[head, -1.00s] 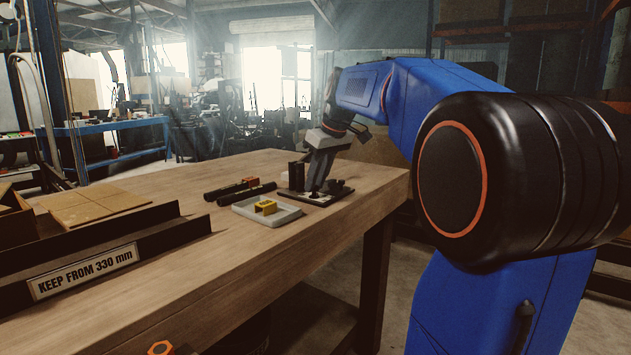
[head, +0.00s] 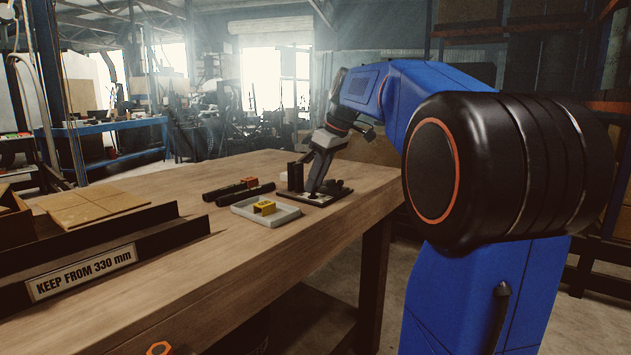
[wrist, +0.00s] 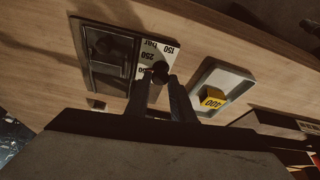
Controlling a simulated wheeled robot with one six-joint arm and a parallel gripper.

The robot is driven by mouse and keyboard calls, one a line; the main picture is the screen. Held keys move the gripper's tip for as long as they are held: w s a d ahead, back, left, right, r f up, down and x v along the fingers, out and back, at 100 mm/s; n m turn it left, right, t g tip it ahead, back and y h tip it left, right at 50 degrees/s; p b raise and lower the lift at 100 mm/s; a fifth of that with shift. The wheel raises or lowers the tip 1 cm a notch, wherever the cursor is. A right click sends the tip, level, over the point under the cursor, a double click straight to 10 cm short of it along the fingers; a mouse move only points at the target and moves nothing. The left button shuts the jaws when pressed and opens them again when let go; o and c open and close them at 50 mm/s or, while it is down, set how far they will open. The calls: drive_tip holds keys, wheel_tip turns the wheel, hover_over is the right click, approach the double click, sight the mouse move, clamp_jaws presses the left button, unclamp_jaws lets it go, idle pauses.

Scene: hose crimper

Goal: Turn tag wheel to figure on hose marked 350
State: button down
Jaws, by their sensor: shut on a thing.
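The tag wheel shows in the wrist view as a small black knob (wrist: 160,71) beside a white scale (wrist: 143,66) on a dark plate. The scale reads upside down, with 150 bar and 250 legible and a further figure partly hidden by a finger. My gripper (wrist: 161,80) is shut on the knob, one finger on each side. In the head view my gripper (head: 312,190) reaches down to the plate (head: 322,201) at the table's far end. Two black hoses (head: 250,195) lie left of it, one with an orange piece (head: 250,181); no 350 marking is legible.
A pale tray (head: 282,219) holding a yellow piece (head: 264,207) stands close to the plate; the piece reads 400 in the wrist view. The front tabletop is clear.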

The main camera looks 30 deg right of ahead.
drive_tip(key=c, duration=1.5)
unclamp_jaws()
drive_tip(key=shift+c, duration=0.2)
drive_tip(key=v, duration=1.7)
drive_tip(key=shift+r, duration=0.2)
drive_tip(key=s+a+f+m+h, duration=0.1)
drive_tip(key=s+a+f+m, duration=0.1)
drive_tip(key=s+a+f, duration=0.45)
drive_tip(key=s+a+f+m, duration=0.1)
drive_tip(key=s+a+f, duration=0.2)
drive_tip(key=a+f, duration=0.6)
drive_tip(key=s+a+f+m, duration=0.1)
drive_tip(key=s+f, duration=0.3)
drive_tip(key=f, duration=0.4)
drive_tip(key=s+a+f, duration=0.1)
drive_tip(key=s+f, duration=0.4)
drive_tip(key=f, duration=0.4)
drive_tip(key=s+a+f+m+h, duration=0.1)
drive_tip(key=s+a+f, duration=0.1)
drive_tip(key=s+f, duration=0.3)
wheel_tip(320, 180, down, 3)
drive_tip(key=shift+f+m+t, duration=0.2)
drive_tip(key=shift+m+t, duration=0.1)
drive_tip(key=shift+t, duration=0.1)
